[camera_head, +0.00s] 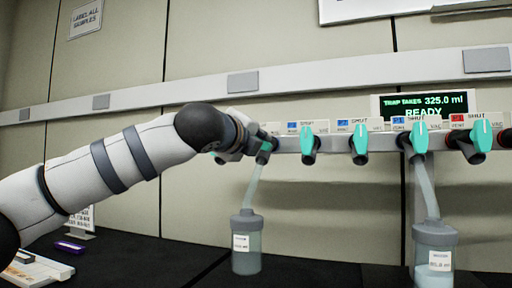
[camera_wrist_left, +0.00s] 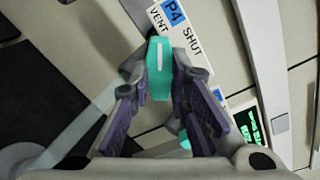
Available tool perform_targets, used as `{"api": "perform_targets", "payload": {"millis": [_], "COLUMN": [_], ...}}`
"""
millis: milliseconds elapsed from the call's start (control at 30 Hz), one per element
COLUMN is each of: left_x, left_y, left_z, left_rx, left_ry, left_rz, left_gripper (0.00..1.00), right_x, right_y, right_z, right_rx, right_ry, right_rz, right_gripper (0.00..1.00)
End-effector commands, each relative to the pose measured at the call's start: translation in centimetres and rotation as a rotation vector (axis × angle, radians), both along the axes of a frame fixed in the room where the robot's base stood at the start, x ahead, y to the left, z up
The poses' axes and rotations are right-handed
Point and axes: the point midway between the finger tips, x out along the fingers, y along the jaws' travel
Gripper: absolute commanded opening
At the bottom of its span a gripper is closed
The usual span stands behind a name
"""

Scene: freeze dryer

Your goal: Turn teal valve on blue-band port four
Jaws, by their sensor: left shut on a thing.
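The teal valve (camera_wrist_left: 160,68) sits below a blue-banded label (camera_wrist_left: 178,30) reading P4, VENT and SHUT in the left wrist view. Its white line points up in that picture, toward the VENT end. My left gripper (camera_wrist_left: 172,75) is shut on the valve, with a finger on either side. In the head view, my left gripper (camera_head: 258,143) is at the manifold, mostly covering this valve. A tube runs down from the port to a grey-capped flask (camera_head: 246,252). My right gripper is not in view.
More teal valves, including one (camera_head: 307,138) and another (camera_head: 360,138), line the rail to the right. A second flask (camera_head: 436,243) hangs at right. A display (camera_head: 424,106) reads TRAP TAKES 325.0 ml, READY. A purple item (camera_head: 69,247) lies on the dark bench.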

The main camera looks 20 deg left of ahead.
Motion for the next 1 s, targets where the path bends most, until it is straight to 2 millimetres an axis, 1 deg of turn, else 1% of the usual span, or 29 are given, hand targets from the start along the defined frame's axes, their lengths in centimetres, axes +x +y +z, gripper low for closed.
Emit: {"api": "perform_targets", "payload": {"millis": [200,600,633,667,700,733,1000], "left_x": [0.03,0.00,0.00,0.00,0.00,0.00,-0.07], "left_y": [-0.01,-0.03,-0.03,-0.03,-0.04,-0.03,-0.03], "left_z": [-0.05,0.02,0.02,0.02,0.02,0.02,0.03], "left_rx": [-0.034,-0.040,-0.040,-0.040,-0.039,-0.039,-0.038], "left_ry": [0.002,0.002,0.002,0.002,0.002,0.002,0.001], "left_rz": [0.001,-0.001,-0.001,-0.001,-0.001,-0.001,0.000], "left_gripper": [0.00,0.00,0.19,0.26,0.35,0.37,0.37], "right_x": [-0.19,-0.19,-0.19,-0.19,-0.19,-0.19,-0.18], "right_y": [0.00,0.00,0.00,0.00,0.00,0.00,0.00], "right_z": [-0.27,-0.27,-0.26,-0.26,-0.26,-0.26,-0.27], "right_rx": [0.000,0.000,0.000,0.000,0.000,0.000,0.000], "right_ry": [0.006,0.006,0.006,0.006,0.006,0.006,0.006], "right_rz": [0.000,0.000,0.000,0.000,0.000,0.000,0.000], "right_gripper": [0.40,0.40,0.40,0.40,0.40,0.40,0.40]}}
